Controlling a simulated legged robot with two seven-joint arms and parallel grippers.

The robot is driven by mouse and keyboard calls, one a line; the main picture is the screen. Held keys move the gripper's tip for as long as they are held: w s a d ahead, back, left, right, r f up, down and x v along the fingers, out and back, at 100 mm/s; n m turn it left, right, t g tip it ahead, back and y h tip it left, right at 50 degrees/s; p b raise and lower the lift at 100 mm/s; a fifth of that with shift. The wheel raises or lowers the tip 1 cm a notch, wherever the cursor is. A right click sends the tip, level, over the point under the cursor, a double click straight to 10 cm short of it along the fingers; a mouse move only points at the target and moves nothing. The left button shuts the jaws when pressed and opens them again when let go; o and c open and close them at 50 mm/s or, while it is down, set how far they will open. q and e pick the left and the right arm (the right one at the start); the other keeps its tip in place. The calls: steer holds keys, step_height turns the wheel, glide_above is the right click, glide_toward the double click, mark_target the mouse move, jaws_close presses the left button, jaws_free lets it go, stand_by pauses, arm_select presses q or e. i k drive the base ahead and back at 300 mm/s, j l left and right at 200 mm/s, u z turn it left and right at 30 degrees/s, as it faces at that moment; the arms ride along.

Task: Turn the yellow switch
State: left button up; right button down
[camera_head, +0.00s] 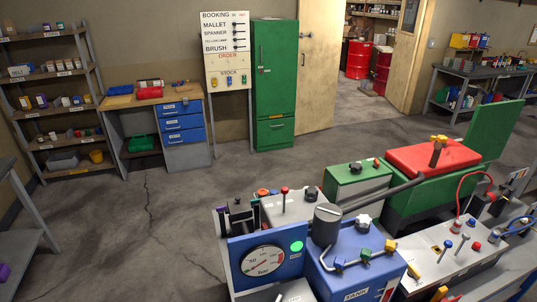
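No part of my left or right gripper can be made out. Several small yellow parts sit on the workbench machinery, and I cannot tell which one is the yellow switch. A yellow-tipped lever (414,271) stands on the grey control panel (428,252) at the lower right. A yellow knob (439,293) shows at the bottom edge of the panel. A yellow valve cap (390,245) sits on the pipe on top of the blue tank (350,274). A yellow-orange fitting (438,139) tops the red box farther back. Their settings are too small to read.
A pressure gauge (263,261) is on the blue panel, beside a grey cylinder (327,223). The red box (415,157) stands behind the panel. A green cabinet (275,80), shelves (55,105) and red drums (358,60) are farther back. The floor at left is clear.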

mark_target(412, 273)
steer(key=z, duration=1.3)
steer(key=i+l+z, duration=0.35)
steer(key=i+u, duration=0.2)
steer(key=u, duration=0.2)
steer(key=i+l+u, duration=0.1)
steer(key=u, duration=0.25)
steer(key=i+l+u, duration=0.15)
steer(key=u, duration=0.25)
steer(key=i+l, duration=0.05)
steer(key=i, duration=0.05)
